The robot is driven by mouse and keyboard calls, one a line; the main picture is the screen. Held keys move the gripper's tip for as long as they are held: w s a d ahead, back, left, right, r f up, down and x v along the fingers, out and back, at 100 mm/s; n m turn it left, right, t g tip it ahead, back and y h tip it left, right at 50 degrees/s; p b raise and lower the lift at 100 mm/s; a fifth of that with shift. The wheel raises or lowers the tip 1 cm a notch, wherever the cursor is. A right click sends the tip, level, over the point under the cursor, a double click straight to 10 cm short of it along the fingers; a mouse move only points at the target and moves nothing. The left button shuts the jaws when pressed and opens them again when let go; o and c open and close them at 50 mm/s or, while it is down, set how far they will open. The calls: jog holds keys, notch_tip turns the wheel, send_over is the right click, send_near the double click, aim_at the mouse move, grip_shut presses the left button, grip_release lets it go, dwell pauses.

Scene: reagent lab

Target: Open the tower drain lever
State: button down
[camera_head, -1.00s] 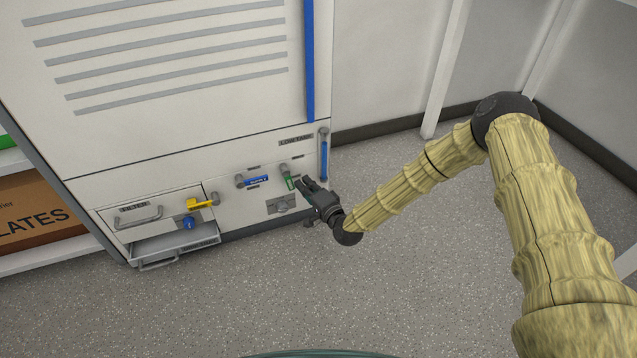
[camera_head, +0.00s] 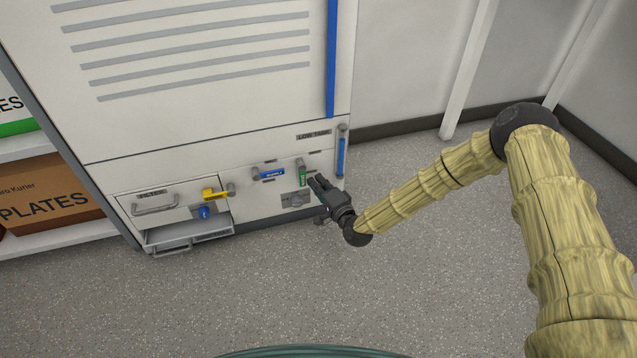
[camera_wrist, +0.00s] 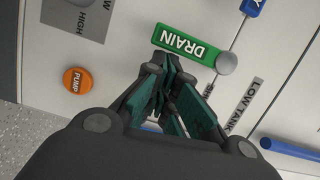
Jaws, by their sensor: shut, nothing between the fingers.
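The green drain lever (camera_head: 303,175), labelled DRAIN in the wrist view (camera_wrist: 185,43), sits low on the white tower panel. Its round grey pivot (camera_wrist: 226,63) is at its right end in the wrist view. In the head view the lever hangs roughly downward from the pivot. My gripper (camera_head: 315,181) is shut and empty. In the wrist view its fingertips (camera_wrist: 168,62) lie just beside the lever's edge, near its middle. I cannot tell whether they touch it.
A blue lever (camera_head: 270,173) and a yellow lever (camera_head: 214,194) are to the left on the panel. A drawer (camera_head: 185,233) stands open below. An orange PUMP button (camera_wrist: 77,80) and a blue tube (camera_wrist: 290,150) flank the gripper in the wrist view. The floor in front is clear.

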jog(key=shift+w+d, duration=0.2)
jog(key=shift+d, duration=0.35)
jog(key=shift+w+d, duration=0.25)
jog(key=shift+d, duration=0.4)
jog(key=shift+w+d, duration=0.25)
jog(key=shift+d, duration=0.35)
jog(key=p, duration=0.4)
send_near(320, 170)
jog(key=shift+v, duration=2.8)
jog(key=shift+d+f, duration=0.1)
